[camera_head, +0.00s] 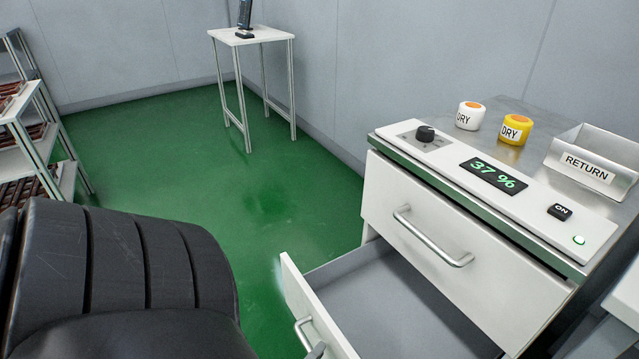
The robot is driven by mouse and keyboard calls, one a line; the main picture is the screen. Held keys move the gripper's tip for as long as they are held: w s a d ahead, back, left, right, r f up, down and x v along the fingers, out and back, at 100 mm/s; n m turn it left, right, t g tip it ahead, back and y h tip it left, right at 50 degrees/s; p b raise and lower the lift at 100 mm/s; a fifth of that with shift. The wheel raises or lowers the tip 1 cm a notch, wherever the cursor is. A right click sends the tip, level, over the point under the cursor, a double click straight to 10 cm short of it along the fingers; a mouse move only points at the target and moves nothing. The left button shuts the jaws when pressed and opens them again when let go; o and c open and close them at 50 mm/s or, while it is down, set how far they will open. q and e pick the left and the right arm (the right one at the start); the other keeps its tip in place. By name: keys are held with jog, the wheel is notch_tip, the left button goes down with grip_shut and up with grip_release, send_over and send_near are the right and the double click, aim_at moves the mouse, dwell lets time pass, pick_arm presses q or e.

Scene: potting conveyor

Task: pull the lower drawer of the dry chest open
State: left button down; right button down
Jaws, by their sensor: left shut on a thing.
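The dry chest (470,245) stands at the right, with a white upper drawer that is closed and has a bar handle (432,236). Its lower drawer (390,300) is pulled out toward the lower left, and its grey, empty inside shows. The lower drawer's handle (301,326) is on its front, near the bottom edge of the picture. Only a small grey tip of my left gripper (317,351) shows at this handle, shut on it; the rest is cut off. My right gripper is out of view.
On the chest top are a control panel reading 37 % (493,175), a white DRY jar (470,117), a yellow DRY jar (515,130) and a RETURN bin (590,168). A small white table (258,36) stands at the back, a shelf rack (35,135) at left. Green floor between is clear.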

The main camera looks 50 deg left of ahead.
pick_arm(q)
jog(key=c, duration=0.8)
grip_release()
jog(key=shift+c, duration=0.2)
jog(key=p+v, duration=0.2)
jog(key=v, duration=1.3)
jog(key=shift+p, duration=0.4)
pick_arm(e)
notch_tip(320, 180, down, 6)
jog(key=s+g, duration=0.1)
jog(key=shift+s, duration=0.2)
pick_arm(q)
jog(key=shift+d, duration=0.1)
